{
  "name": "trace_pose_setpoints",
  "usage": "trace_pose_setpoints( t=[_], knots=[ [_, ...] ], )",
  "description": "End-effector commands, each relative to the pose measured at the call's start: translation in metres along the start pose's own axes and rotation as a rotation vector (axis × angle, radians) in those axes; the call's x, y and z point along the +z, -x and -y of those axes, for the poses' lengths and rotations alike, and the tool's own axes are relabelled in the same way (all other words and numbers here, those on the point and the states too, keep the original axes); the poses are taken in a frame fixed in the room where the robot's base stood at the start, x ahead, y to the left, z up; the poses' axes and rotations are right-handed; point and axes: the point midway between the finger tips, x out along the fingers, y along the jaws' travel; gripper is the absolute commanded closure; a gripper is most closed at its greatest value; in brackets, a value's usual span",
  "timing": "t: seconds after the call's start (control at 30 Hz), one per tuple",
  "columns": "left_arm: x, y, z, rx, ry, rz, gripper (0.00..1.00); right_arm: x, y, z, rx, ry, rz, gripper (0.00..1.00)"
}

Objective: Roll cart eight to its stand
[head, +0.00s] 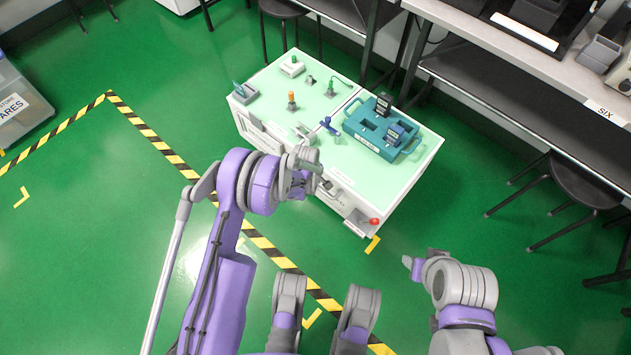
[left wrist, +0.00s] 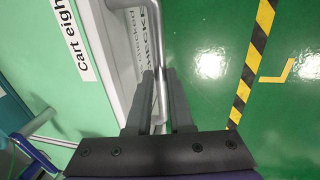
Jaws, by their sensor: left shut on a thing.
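Cart eight (head: 262,101) is a white cart with a pale green top, standing at an angle in the middle of the head view. Its "Cart eight" label (left wrist: 72,38) shows in the left wrist view. My left gripper (head: 318,168) is at the cart's near side. In the left wrist view it (left wrist: 160,95) is shut on the cart's grey handle bar (left wrist: 162,45). My right gripper (head: 420,264) hangs over the floor to the right of the cart, apart from it; its finger gap is unclear. Yellow corner marks (head: 21,198) lie on the floor at the left.
A teal case (head: 364,141) with handheld testers and several small tools stand on the cart top. A red knob (head: 374,221) sticks out low at its near corner. Benches (head: 520,52) and stools (head: 583,183) line the back and right. Striped tape (head: 150,133) crosses open green floor.

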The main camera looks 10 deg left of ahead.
Motion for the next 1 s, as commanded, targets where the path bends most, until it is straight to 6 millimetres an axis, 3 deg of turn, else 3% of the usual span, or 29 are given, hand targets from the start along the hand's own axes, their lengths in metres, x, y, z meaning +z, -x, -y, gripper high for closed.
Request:
trace_pose_setpoints(
  t=[0.23, 0.27, 0.4, 0.77, 1.0],
  knots=[
    [-0.001, 0.000, -0.005, 0.014, 0.000, -0.003, 1.00, 0.000, 0.000, 0.000, 0.000, 0.000, 0.000, 0.50],
    [-0.001, 0.000, -0.005, 0.014, 0.000, -0.003, 0.75, 0.000, 0.000, 0.000, 0.000, 0.000, 0.000, 0.50],
    [-0.001, 0.000, -0.004, 0.011, 0.000, -0.002, 0.51, 0.000, 0.000, 0.000, 0.000, 0.000, 0.000, 0.50],
    [0.000, 0.004, -0.003, 0.009, 0.000, -0.002, 0.51, 0.000, 0.001, 0.000, 0.000, 0.000, 0.000, 0.50],
    [0.000, 0.045, -0.003, 0.009, 0.000, -0.002, 0.51, -0.002, 0.011, 0.000, 0.000, 0.000, -0.001, 0.50]
  ],
)
